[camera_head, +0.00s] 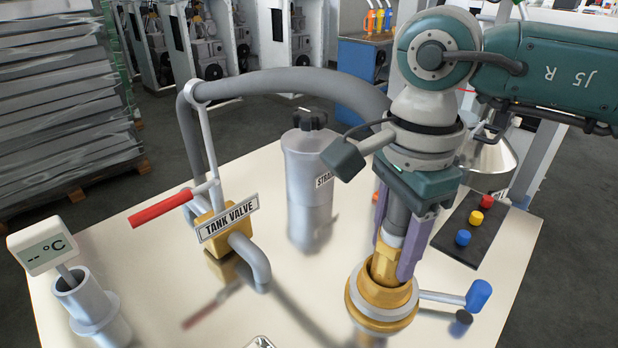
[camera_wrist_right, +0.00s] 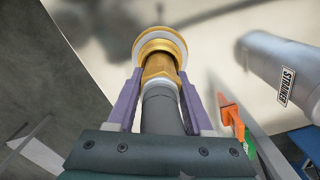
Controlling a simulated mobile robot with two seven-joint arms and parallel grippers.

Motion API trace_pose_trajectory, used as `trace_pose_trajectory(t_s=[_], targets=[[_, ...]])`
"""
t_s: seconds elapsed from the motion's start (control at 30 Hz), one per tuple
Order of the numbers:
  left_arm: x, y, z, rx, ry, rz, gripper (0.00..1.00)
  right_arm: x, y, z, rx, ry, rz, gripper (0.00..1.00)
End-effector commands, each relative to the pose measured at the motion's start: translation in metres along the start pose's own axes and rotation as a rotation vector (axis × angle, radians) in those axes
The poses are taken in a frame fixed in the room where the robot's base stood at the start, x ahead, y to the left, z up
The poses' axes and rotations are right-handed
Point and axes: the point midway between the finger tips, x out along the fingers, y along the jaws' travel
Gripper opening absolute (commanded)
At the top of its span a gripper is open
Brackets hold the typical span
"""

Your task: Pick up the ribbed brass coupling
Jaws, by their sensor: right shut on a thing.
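The brass coupling (camera_head: 387,264) is at the end of a thick grey hose (camera_head: 290,80). It points down between the purple fingers of my right gripper (camera_head: 393,260), which is shut on it. In the right wrist view the coupling (camera_wrist_right: 160,65) also shows between the fingertips (camera_wrist_right: 158,92). Its lower end is at the mouth of a round brass fitting with a grey ring (camera_head: 358,308). I cannot tell how deep it sits there. A lever with a blue knob (camera_head: 478,294) sticks out right of the fitting. My left gripper is not in view.
A tank valve (camera_head: 228,222) with a red lever (camera_head: 160,208) stands left on the pale table (camera_head: 150,240). A grey strainer (camera_head: 308,170) stands behind. A dark strip with coloured buttons (camera_head: 462,238) lies right. A thermometer display (camera_head: 42,245) is front left.

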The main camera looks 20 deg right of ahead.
Motion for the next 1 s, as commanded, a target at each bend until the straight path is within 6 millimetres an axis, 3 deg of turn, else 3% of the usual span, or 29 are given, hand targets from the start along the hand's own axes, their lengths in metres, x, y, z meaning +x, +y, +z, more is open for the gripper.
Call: trace_pose_trajectory(t_s=[0.13,0.8,1.0], targets=[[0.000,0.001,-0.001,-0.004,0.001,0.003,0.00,0.000,0.000,0.000,0.000,0.000,0.000,0.00],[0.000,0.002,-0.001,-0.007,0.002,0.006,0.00,-0.002,-0.001,0.000,0.000,-0.001,-0.002,0.00],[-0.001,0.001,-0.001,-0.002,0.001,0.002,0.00,-0.013,-0.002,0.000,-0.001,-0.002,-0.005,0.00]])
